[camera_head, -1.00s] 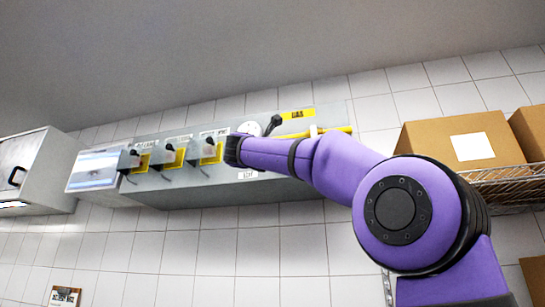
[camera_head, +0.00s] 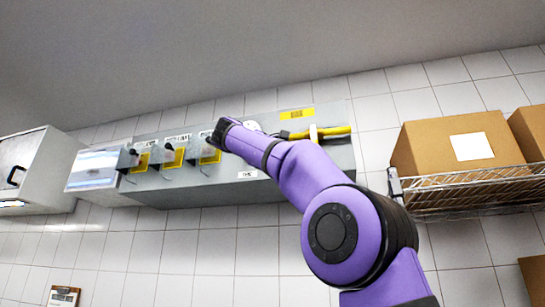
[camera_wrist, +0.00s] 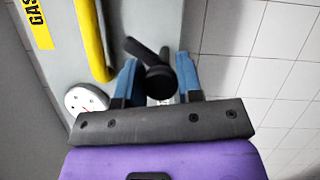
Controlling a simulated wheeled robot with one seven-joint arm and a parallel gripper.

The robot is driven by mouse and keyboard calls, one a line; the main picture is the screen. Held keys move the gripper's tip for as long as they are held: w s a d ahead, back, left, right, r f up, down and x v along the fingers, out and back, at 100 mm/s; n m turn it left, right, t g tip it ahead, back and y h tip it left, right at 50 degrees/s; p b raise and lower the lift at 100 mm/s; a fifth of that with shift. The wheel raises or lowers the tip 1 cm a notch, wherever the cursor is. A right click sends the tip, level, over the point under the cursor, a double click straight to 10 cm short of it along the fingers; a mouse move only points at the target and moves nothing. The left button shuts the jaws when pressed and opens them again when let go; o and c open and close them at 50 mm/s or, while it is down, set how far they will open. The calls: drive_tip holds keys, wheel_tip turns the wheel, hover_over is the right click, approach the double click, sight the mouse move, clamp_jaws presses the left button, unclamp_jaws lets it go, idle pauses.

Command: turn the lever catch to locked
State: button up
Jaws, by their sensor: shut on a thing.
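The lever catch (camera_wrist: 160,78) is a dark lever with a round black knob, mounted on the grey wall panel. In the wrist view my gripper (camera_wrist: 158,76) has one blue finger on each side of the knob and is shut on it. The lever's other end points up and left in that view, towards a yellow bar. In the head view my purple arm covers most of the lever and the fingers; a small dark piece beside the yellow bar may be part of it. No locked or unlocked mark is readable.
A yellow bar (camera_head: 328,131) and a round white gauge (camera_wrist: 87,98) are close to the lever. Several black switches on yellow plates line the panel (camera_head: 215,190) to the left. A wire shelf (camera_head: 465,190) with cardboard boxes (camera_head: 425,150) stands right of my arm.

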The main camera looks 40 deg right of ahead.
drive_tip(key=shift+m+g+y, duration=0.3)
drive_tip(key=shift+m, duration=0.7)
drive_tip(key=o, duration=0.9)
drive_tip(key=v, duration=1)
drive_tip(key=shift+s+a, duration=0.15)
drive_tip(key=shift+a, duration=0.2)
